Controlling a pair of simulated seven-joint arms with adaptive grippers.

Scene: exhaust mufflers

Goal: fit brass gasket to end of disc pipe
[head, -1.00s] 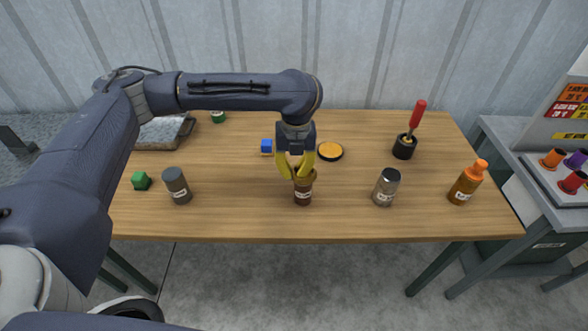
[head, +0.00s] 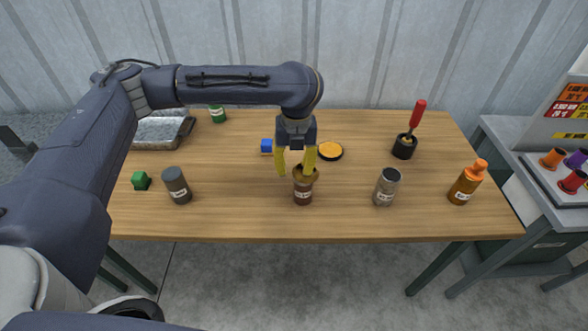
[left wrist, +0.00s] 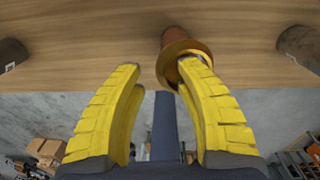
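A brown labelled pipe (head: 303,194) stands upright near the table's front middle. A brass ring, the gasket (head: 302,175), sits at its upper end; it also shows in the left wrist view (left wrist: 176,66). I cannot tell whether it is fully seated or level. My left gripper (head: 295,172) is open above and around the pipe's upper end. Its right finger overlaps the ring in both views, and I cannot tell if they touch. The left finger stands clear of the ring. Nothing is held between the fingers. My right gripper is out of view.
A grey cylinder (head: 177,186) stands to the left, a silver one (head: 386,188) and an orange bottle (head: 466,184) to the right.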

